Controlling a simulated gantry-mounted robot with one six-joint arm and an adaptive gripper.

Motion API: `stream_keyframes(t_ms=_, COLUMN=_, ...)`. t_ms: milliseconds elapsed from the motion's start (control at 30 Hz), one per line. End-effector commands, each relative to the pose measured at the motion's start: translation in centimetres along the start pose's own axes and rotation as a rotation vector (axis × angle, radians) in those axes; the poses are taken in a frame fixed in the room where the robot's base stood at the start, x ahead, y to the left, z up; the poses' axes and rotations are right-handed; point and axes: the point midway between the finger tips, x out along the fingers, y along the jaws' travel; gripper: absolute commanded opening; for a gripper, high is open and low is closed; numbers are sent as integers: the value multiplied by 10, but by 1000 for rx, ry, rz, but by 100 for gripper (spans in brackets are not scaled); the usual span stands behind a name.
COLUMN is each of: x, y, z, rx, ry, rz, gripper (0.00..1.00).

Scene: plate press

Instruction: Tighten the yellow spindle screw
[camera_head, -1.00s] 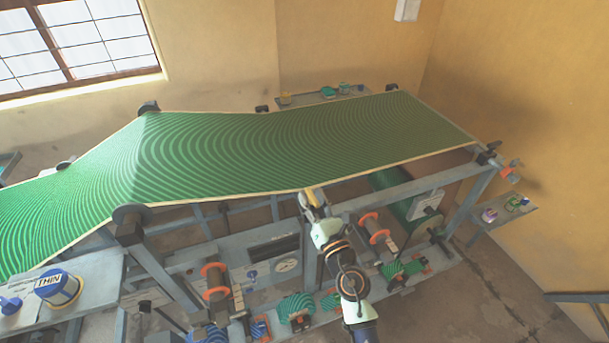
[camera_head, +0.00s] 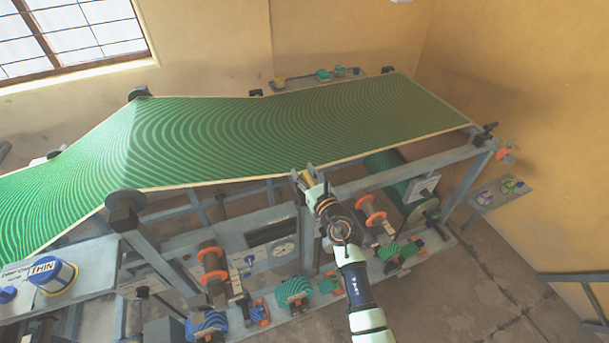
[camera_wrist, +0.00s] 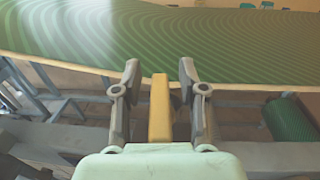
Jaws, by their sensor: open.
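A yellow bar (camera_wrist: 160,108), which looks like the yellow spindle screw, stands upright between my fingers in the wrist view. In the head view a small yellow patch (camera_head: 307,179) shows between the fingers, just below the near edge of the green patterned sheet (camera_head: 260,135). My gripper (camera_wrist: 159,70) is open, with a finger on each side of the bar and a visible gap on both sides. It also shows in the head view (camera_head: 305,173). The bar's lower end is hidden behind my gripper body.
The grey frame (camera_head: 430,165) carries the sheet above my gripper. Orange-ended rollers (camera_head: 212,265) and green coils (camera_head: 295,290) sit on the lower shelf. A blue-and-white THIN tub (camera_head: 52,275) stands at left.

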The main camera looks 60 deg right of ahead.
Motion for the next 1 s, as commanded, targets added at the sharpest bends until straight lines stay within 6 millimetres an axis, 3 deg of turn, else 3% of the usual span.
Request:
stream_keyframes(t_ms=100, x=0, y=0, z=0, rx=0, ry=0, rz=0, gripper=38)
stream_keyframes(t_ms=333, x=0, y=0, z=0, rx=0, ry=-1, rz=0, gripper=0)
stream_keyframes(t_ms=733, x=0, y=0, z=5, rx=3, ry=0, rz=-31, gripper=0)
stream_keyframes(t_ms=1000, x=1, y=-2, z=11, rx=3, ry=3, rz=-177, gripper=0)
